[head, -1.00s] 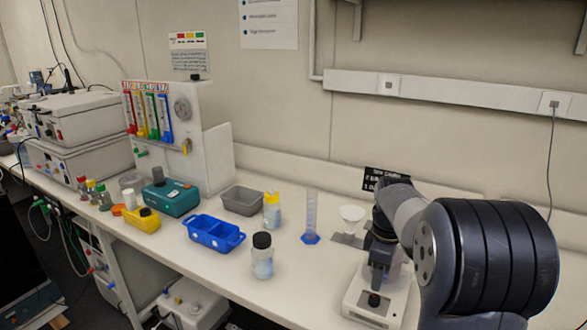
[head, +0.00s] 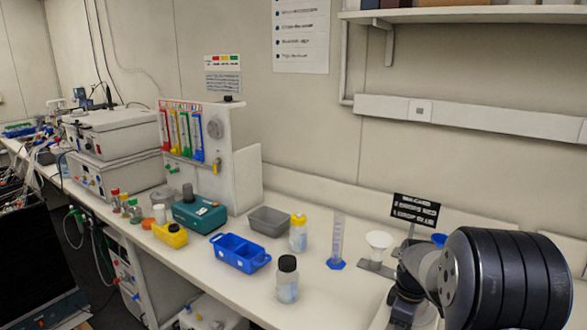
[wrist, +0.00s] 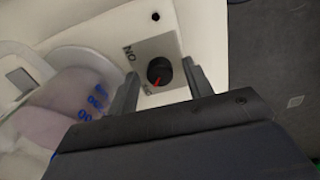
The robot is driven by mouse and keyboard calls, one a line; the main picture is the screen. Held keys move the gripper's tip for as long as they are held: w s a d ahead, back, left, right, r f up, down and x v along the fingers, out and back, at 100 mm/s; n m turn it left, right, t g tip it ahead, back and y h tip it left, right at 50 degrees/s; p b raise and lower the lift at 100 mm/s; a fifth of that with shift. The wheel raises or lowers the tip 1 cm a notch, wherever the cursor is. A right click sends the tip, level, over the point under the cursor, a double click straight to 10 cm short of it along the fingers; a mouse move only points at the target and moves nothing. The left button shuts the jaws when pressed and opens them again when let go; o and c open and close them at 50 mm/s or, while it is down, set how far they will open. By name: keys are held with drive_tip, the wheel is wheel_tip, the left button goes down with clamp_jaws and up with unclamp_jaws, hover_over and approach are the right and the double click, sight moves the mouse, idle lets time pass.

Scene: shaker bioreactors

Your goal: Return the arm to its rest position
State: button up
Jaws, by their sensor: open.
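My gripper (wrist: 160,78) is open in the wrist view, with its two dark fingers apart and nothing between them. Beyond the fingertips is a black knob (wrist: 159,70) with a red mark on a pale device panel (wrist: 150,46) marked "ON". To the left is a clear vessel (wrist: 72,95) with pinkish contents and blue markings, apart from the fingers. In the head view my arm reaches in at the lower right, and the gripper is low over the white device, partly cut off by the lower edge.
On the bench are a capped bottle (head: 287,280), a yellow-capped bottle (head: 298,233), a measuring cylinder (head: 337,243), a white funnel (head: 379,241), a blue tray (head: 241,267) and a grey tray (head: 269,235). A black sign (head: 415,211) stands behind my arm. A shelf (head: 450,15) hangs above.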

wheel_tip(320, 180, up, 11)
wheel_tip(320, 180, down, 11)
drive_tip(key=shift+f, duration=0.1)
drive_tip(key=m, duration=0.4)
drive_tip(key=shift+m, duration=0.3)
drive_tip(key=m, duration=0.4)
drive_tip(key=shift+m+p, duration=0.3)
drive_tip(key=m, duration=0.4)
drive_tip(key=shift+m, duration=0.3)
drive_tip(key=m+p, duration=0.1)
drive_tip(key=m, duration=0.3)
drive_tip(key=shift+r, duration=1.1)
drive_tip(key=shift+w+r, duration=0.1)
